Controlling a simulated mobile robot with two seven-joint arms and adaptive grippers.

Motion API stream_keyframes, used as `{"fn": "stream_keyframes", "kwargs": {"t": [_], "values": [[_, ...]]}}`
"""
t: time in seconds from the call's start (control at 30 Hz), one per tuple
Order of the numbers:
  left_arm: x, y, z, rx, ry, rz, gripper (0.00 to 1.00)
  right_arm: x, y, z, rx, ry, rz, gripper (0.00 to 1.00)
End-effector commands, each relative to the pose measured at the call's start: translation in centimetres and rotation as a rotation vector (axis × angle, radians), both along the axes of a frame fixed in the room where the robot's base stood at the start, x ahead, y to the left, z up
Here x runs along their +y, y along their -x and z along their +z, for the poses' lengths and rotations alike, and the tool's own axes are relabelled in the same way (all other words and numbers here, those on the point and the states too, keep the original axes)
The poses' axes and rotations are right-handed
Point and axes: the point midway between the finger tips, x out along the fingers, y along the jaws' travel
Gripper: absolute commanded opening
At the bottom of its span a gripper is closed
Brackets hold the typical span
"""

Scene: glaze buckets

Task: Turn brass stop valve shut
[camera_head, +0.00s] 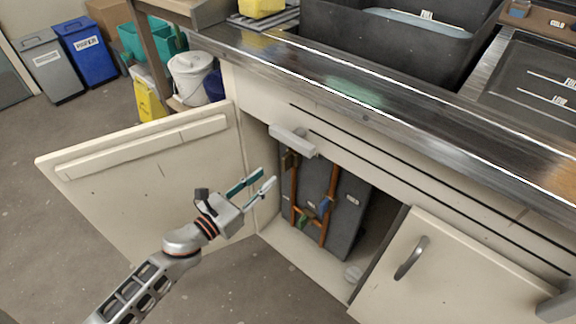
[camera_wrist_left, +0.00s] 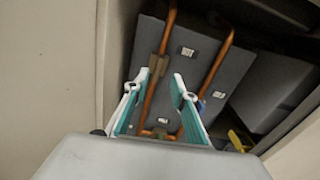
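Copper pipes (camera_head: 295,190) run up a dark grey tank inside the open cabinet under the counter. A brass-coloured fitting (camera_head: 290,160) sits high on the left pipe and looks like the stop valve. In the left wrist view the brass fitting (camera_wrist_left: 157,66) shows beyond and between my fingertips. Its exact handle position is too small to tell. My left gripper (camera_head: 267,177) is open and empty, in front of the cabinet opening, left of the pipes and apart from them. In the left wrist view the left gripper (camera_wrist_left: 160,75) has its two teal-and-white fingers spread.
A blue handle (camera_head: 326,205) and a green one (camera_head: 307,213) are on the lower pipes. The left cabinet door (camera_head: 110,195) stands wide open beside my arm. The right door (camera_head: 430,275) borders the opening. The steel counter edge (camera_head: 340,95) overhangs above.

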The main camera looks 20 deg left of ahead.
Motion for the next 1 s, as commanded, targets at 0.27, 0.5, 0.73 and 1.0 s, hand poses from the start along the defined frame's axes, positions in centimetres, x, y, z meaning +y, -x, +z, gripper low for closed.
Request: {"fn": "stream_keyframes", "kwargs": {"t": [0.27,0.5,0.73,1.0], "values": [[-0.8,-2.8,0.2,-0.032,-0.063,-0.010,0.26,0.1,-0.2,0.2,-0.005,-0.008,-0.002,0.00],[-2.0,-6.1,0.1,-0.028,-0.061,-0.009,0.26,0.2,0.0,0.0,0.002,-0.019,-0.005,0.00],[-2.6,-7.8,0.0,-0.027,-0.059,-0.009,0.26,0.4,0.1,0.0,0.005,-0.032,-0.008,0.00],[-2.7,-7.9,0.0,-0.027,-0.058,-0.009,0.26,0.4,0.0,0.0,0.004,-0.033,-0.007,0.00]]}}
